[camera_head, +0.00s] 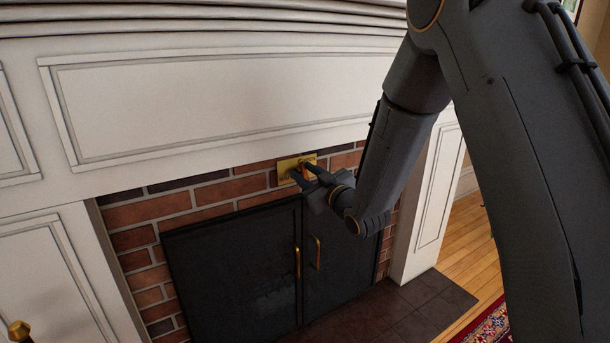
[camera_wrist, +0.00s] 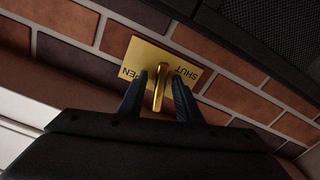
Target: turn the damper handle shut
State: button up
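The damper's brass plate (camera_head: 285,167) is set in the brick above the dark fireplace doors. In the wrist view the plate (camera_wrist: 146,55) bears the words OPEN, partly covered, at its left and SHUT at its right. The brass damper handle (camera_wrist: 159,88) stands out from the plate between the two words. My gripper (camera_wrist: 158,76) is open, with one dark finger on each side of the handle. A narrow gap shows between the handle and each finger. In the head view my gripper (camera_head: 299,171) is at the plate and hides most of the handle.
Closed black fireplace doors (camera_head: 235,270) with brass pulls (camera_head: 297,263) are below the plate. A white panelled mantel (camera_head: 180,105) juts above it, and a white pillar (camera_head: 432,200) stands to the right. Wood floor (camera_head: 470,240) lies beyond.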

grip_shut()
jog(key=n, duration=0.3)
jog(key=shift+n, duration=0.4)
jog(key=n, duration=0.3)
jog(key=shift+s+a+f+n, duration=0.1)
jog(key=shift+f+n, duration=0.05)
jog(key=shift+n, duration=0.15)
jog(key=n, duration=0.3)
jog(key=shift+f+n, duration=0.1)
jog(key=shift+n, duration=0.2)
jog(key=shift+n+b, duration=0.55)
jog(key=shift+n, duration=1.15)
